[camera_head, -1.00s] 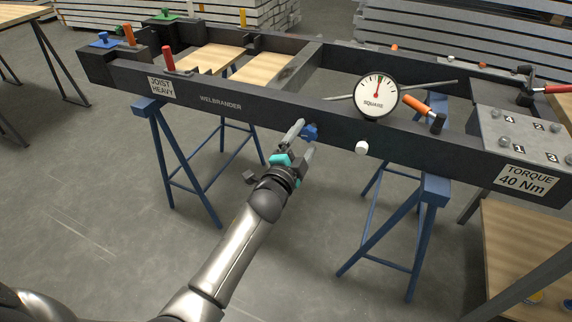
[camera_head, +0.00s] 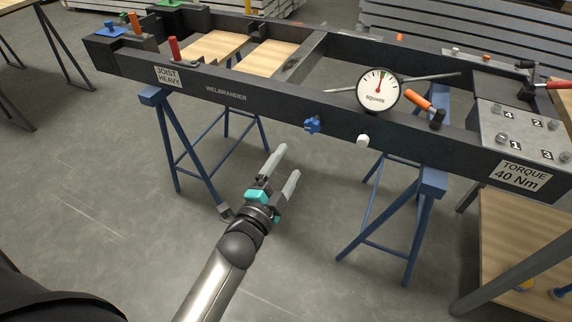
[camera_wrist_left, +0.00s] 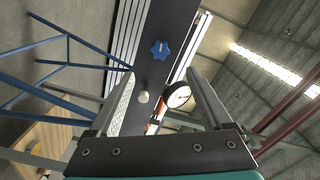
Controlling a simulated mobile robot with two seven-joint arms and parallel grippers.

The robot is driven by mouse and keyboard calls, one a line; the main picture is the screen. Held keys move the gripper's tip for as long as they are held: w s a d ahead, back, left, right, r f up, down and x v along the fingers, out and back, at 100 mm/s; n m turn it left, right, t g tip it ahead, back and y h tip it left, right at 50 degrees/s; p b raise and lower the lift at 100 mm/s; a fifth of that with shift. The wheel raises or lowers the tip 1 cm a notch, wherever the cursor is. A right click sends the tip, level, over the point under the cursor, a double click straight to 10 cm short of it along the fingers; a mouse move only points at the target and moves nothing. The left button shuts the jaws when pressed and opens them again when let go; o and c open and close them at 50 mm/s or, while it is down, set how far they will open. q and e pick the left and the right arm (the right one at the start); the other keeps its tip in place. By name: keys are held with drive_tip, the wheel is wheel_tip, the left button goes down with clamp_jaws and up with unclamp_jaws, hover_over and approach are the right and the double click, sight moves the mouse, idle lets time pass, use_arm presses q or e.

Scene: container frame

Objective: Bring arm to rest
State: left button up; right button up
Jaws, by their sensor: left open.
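My left gripper (camera_head: 282,170) is open and empty in the head view, in front of and below the dark frame beam. Its two fingers point up toward the frame, apart from it. In the left wrist view the fingers (camera_wrist_left: 160,95) stand wide apart with nothing between their tips. A blue star knob (camera_head: 312,125) sits on the frame's front face, beyond the fingertips; it also shows in the left wrist view (camera_wrist_left: 160,50). A white knob (camera_head: 363,141) is to its right on the same face. My right gripper is not in view.
The dark container frame (camera_head: 270,103) rests on blue trestles (camera_head: 402,215). It carries a dial gauge (camera_head: 378,91), an orange-handled tool (camera_head: 418,102) and a torque plate (camera_head: 520,130). A wooden table (camera_head: 520,240) is at right. The floor around my left arm is clear.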

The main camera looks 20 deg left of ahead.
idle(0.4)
use_arm(q)
drive_tip(key=s+f+n+g+p, duration=0.2)
drive_tip(key=s+f+n+g, duration=0.15)
drive_tip(key=f, duration=0.65)
drive_tip(key=s+f+n+g+p, duration=0.2)
drive_tip(key=s+f+g, duration=0.25)
drive_tip(key=f, duration=0.65)
drive_tip(key=s+a+f+n+g+p, duration=0.1)
drive_tip(key=s+f, duration=0.3)
drive_tip(key=s, duration=0.4)
drive_tip(key=s+a+f+n+g+p, duration=0.1)
drive_tip(key=s+f+g, duration=0.3)
drive_tip(key=s, duration=0.5)
drive_tip(key=s+a+f+n+g+y+p, duration=0.1)
drive_tip(key=s+a+f+n+g, duration=0.1)
drive_tip(key=s+f, duration=0.3)
drive_tip(key=s+a+n, duration=0.1)
drive_tip(key=s, duration=0.3)
drive_tip(key=shift+s+a+f+n+g, duration=0.2)
drive_tip(key=shift+s+a+n+g, duration=0.1)
drive_tip(key=shift+n+g, duration=0.1)
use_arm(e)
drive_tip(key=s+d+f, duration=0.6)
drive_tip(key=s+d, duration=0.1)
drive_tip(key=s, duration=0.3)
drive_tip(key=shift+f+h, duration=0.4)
